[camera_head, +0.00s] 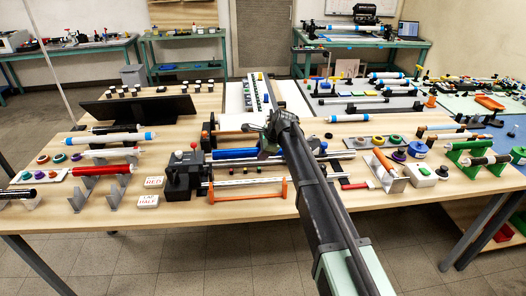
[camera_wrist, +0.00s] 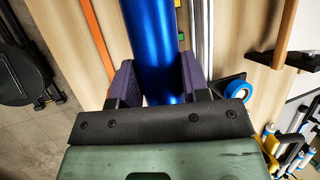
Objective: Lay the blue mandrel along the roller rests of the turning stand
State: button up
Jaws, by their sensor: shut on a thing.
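The blue mandrel (camera_head: 235,153) runs left to right over the middle of the table in the head view, partly hidden behind my arm. My gripper (camera_wrist: 158,80) is shut on it, with a purple-grey finger on each side of the blue tube (camera_wrist: 152,35) in the wrist view. The turning stand has a black headstock (camera_head: 183,176) at left and long silver rails (camera_head: 233,183). The rails (camera_wrist: 203,35) also show beside the mandrel in the wrist view, roughly parallel to it. I cannot tell whether the mandrel touches the roller rests, which are mostly hidden.
An orange bar frame (camera_head: 248,196) lies in front of the stand. A red tube (camera_head: 101,170) sits on grey rests at left, and an orange tube (camera_head: 383,160) on a grey holder at right. A black panel (camera_head: 137,109) stands behind. The table's front strip is mostly clear.

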jog(key=shift+f+b, duration=3.1)
jog(key=shift+f, duration=0.2)
jog(key=shift+f+b, duration=0.7)
jog(key=shift+b, duration=0.05)
jog(key=o, duration=1.2)
jog(key=shift+d, duration=0.1)
jog(key=shift+r, duration=0.15)
jog(key=p+v, duration=0.9)
jog(key=v, duration=0.1)
jog(key=shift+r+p, duration=0.3)
jog(key=shift+s+d, duration=0.1)
